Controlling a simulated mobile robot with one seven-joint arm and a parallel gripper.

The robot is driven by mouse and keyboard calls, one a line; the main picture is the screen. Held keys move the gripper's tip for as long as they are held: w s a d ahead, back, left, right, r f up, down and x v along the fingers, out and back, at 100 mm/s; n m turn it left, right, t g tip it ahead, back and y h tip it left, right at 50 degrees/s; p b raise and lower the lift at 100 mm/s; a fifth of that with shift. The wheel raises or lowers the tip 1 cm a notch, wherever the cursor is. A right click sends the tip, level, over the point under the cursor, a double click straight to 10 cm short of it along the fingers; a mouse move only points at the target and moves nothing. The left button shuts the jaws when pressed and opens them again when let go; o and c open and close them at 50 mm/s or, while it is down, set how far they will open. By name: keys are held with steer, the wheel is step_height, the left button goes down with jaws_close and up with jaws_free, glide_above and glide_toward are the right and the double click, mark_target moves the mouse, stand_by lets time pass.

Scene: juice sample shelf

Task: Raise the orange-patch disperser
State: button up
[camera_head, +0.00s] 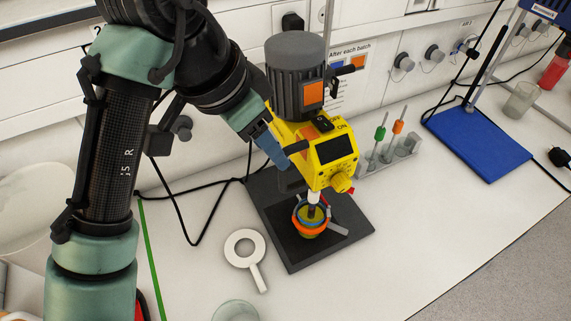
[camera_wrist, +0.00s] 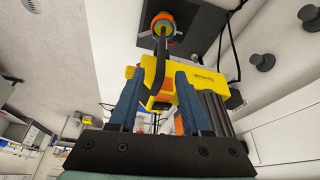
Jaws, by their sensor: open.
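The orange-patch disperser (camera_head: 299,80) has a grey ribbed motor with an orange patch, above a yellow housing (camera_head: 322,150) with a dark display and yellow knob. Its shaft reaches down into a small cup (camera_head: 310,222) with an orange and blue rim. I cannot tell whether either finger touches the handle.
The disperser stands on a black base (camera_head: 281,245). A white ring-shaped tool (camera_head: 261,279) and a glass dish (camera_head: 236,311) lie in front. A rack with tubes (camera_head: 390,158) is to the right, then a blue base plate (camera_head: 478,145) of another stand.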

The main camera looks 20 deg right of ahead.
mark_target(286, 171)
steer(key=p+x, duration=0.1)
steer(key=x, duration=0.9)
jaws_close()
stand_by(1.2)
